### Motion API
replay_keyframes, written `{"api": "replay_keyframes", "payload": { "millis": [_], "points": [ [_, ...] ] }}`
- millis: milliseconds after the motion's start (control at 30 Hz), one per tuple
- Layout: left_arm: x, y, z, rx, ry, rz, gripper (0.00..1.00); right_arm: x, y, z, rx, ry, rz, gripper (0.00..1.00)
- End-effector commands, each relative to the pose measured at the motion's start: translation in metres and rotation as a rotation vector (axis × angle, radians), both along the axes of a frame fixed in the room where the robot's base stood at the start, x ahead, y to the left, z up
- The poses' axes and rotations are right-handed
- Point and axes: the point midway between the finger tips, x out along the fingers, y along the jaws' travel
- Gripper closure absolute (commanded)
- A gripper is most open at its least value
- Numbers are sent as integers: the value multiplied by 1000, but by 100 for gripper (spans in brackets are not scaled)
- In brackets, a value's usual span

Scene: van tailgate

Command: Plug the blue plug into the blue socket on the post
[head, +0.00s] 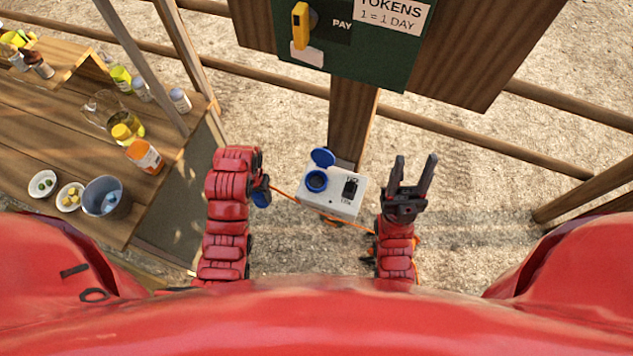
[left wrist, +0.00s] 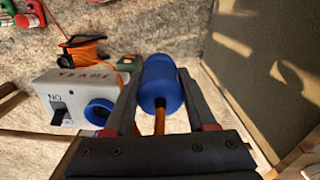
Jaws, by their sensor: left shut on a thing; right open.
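The blue plug (left wrist: 162,82) is between the fingers of my left gripper (left wrist: 160,72), which is shut on it; an orange cable runs from its back. In the head view the plug (head: 262,196) shows partly beside the wrist, left of the socket box (head: 331,202). This pale grey box is on the wooden post (head: 352,120). Its round blue socket (head: 316,181) has its blue lid (head: 323,157) raised. The socket (left wrist: 100,112) also shows in the left wrist view, left of the plug and apart from it. My right gripper (head: 411,170) is open and empty, right of the box.
A black switch (head: 350,188) sits beside the socket. The orange cable (head: 345,220) passes in front of the box. A green pay panel (head: 345,50) hangs above. A wooden table (head: 60,115) with bottles and bowls stands at left. An orange cable reel (left wrist: 83,50) shows behind the box.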

Motion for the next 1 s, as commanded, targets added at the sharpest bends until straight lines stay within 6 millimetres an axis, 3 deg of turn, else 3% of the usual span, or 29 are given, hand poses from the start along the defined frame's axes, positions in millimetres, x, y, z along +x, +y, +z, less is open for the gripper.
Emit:
{"api": "replay_keyframes", "payload": {
  "millis": [1000],
  "points": [
    [42, -81, -4, -1, -4, -2, 100, 0, 0, -26, 0, 0, 0, 50]
  ]
}}
